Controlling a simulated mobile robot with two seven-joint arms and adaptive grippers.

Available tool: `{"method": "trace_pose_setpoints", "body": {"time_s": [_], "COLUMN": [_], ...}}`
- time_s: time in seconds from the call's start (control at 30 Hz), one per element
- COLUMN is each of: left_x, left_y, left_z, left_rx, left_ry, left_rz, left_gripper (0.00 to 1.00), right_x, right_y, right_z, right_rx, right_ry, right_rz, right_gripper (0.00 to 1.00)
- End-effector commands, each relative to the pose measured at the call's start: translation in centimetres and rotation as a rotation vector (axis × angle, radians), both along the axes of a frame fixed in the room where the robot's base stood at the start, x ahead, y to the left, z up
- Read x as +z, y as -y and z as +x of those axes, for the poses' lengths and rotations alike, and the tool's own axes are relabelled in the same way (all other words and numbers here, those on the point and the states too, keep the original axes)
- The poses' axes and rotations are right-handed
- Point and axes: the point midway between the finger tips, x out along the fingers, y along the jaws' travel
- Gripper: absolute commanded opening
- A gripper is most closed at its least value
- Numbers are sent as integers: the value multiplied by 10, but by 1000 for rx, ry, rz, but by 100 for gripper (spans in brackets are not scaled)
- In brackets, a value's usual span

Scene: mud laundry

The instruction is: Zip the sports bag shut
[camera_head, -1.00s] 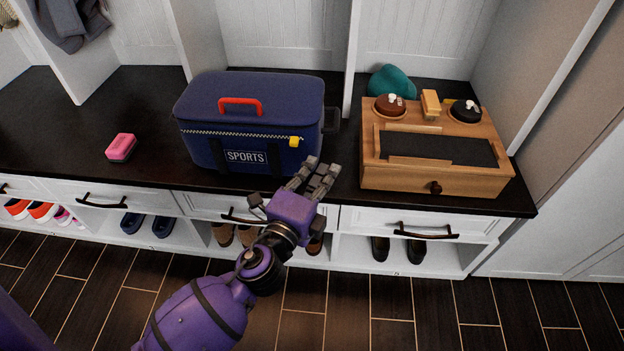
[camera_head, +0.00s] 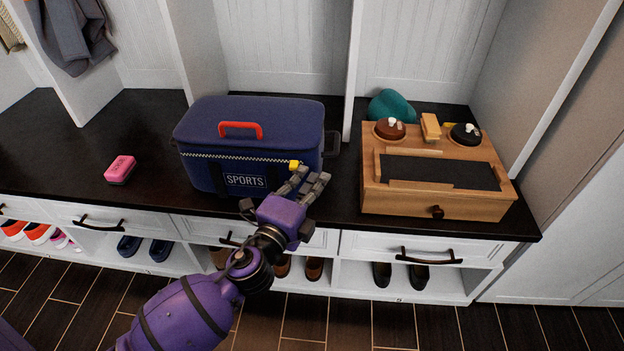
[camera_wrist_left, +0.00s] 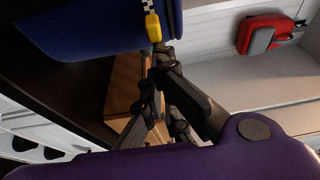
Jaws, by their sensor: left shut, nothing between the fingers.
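The navy sports bag (camera_head: 215,175) stands upright on the dark bench top, with a red handle on its lid and a "SPORTS" label on its front. A zip line runs along the upper front. Its yellow zip pull (camera_head: 294,165) is at the right end of the front. My left gripper (camera_head: 309,177) is shut and empty, just right of and below the pull. In the left wrist view, the yellow pull (camera_wrist_left: 153,27) hangs against the blue bag (camera_wrist_left: 95,30), just beyond the fingertips (camera_wrist_left: 156,72). I cannot tell whether they touch. My right gripper is not in view.
A wooden valet box (camera_head: 440,195) with brushes and tins stands right of the bag. A teal item (camera_head: 391,104) is behind it. A pink block (camera_head: 120,169) lies left. Bench space (camera_head: 60,150) is clear at far left. Shoes sit in cubbies below.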

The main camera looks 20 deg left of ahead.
Motion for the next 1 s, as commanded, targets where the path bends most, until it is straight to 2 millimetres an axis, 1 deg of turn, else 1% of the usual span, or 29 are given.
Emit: {"method": "trace_pose_setpoints", "body": {"time_s": [0.17,0.27,0.37,0.6,0.7,0.9,1.0], "left_x": [-1,-1,-1,-1,-1,-1,-1], "left_y": [-17,-36,-62,-137,-166,-214,-231], "left_z": [-5,-11,-18,-40,-48,-62,-66], "left_rx": [3,4,6,6,5,4,4], "left_ry": [-2,-3,-3,-3,-2,-1,-1], "left_rz": [2,2,3,3,3,1,0], "left_gripper": [0,0,0,0,0,0,0], "right_x": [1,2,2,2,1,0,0], "right_y": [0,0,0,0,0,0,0], "right_z": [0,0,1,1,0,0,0], "right_rx": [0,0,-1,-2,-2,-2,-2], "right_ry": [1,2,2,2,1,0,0], "right_rz": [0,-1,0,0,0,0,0], "right_gripper": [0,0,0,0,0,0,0]}}
